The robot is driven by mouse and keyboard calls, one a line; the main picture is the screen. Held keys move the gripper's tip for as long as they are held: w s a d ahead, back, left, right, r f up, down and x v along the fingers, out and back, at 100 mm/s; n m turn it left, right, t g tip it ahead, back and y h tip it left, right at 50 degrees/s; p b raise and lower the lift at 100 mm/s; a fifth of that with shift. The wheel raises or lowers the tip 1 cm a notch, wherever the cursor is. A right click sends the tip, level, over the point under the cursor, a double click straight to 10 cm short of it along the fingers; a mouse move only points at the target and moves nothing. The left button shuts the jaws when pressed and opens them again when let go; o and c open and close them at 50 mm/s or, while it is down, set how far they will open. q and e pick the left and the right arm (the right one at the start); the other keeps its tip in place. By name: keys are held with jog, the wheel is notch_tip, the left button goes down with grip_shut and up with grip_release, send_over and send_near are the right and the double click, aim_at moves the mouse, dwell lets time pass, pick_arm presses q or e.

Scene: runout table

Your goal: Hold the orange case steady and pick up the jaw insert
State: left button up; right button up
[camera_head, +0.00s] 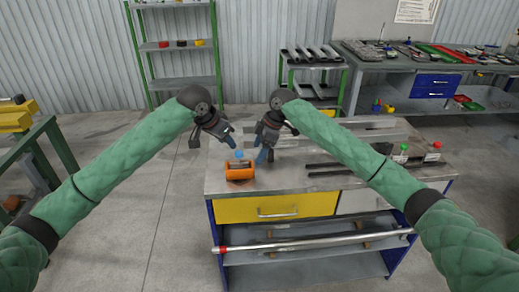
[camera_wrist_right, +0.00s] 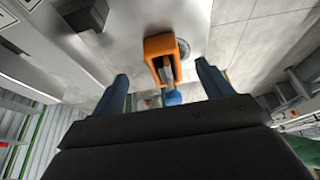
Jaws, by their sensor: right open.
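The orange case (camera_head: 239,172) stands near the front left of the grey runout table (camera_head: 290,178). It also shows in the right wrist view (camera_wrist_right: 160,48), ahead of my right fingers. A blue-topped piece (camera_head: 239,155) shows at the case, and in the wrist view the blue part (camera_wrist_right: 173,97) sits at its near end; I cannot tell whether this is the jaw insert. My right gripper (camera_head: 265,156) is open and empty, behind and right of the case. My left gripper (camera_head: 231,142) is above and behind the case, apart from it; its jaw opening is unclear.
Long dark bars (camera_head: 335,166) lie on the table to the right. Bottles with a green cap (camera_head: 404,147) and a red cap (camera_head: 437,145) stand at the right end. A yellow drawer (camera_head: 275,208) is below the tabletop.

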jog(key=shift+x, duration=4)
jog(key=c, duration=1.1)
pick_arm(q)
jog(key=o, duration=0.4)
jog(key=shift+d+r, duration=0.1)
jog(key=shift+c, duration=0.2)
pick_arm(e)
jog(key=shift+s, duration=0.1)
pick_arm(q)
jog(key=m+g, duration=0.4)
jog(key=m, duration=0.3)
send_over(241, 162)
jog(key=s+a, duration=0.1)
jog(key=f, duration=0.6)
jog(key=shift+a+f, duration=0.2)
jog(key=shift+w+x, duration=0.2)
jog(key=shift+x, duration=1.1)
jog(key=shift+w+x, duration=0.15)
jog(key=shift+x, duration=1.1)
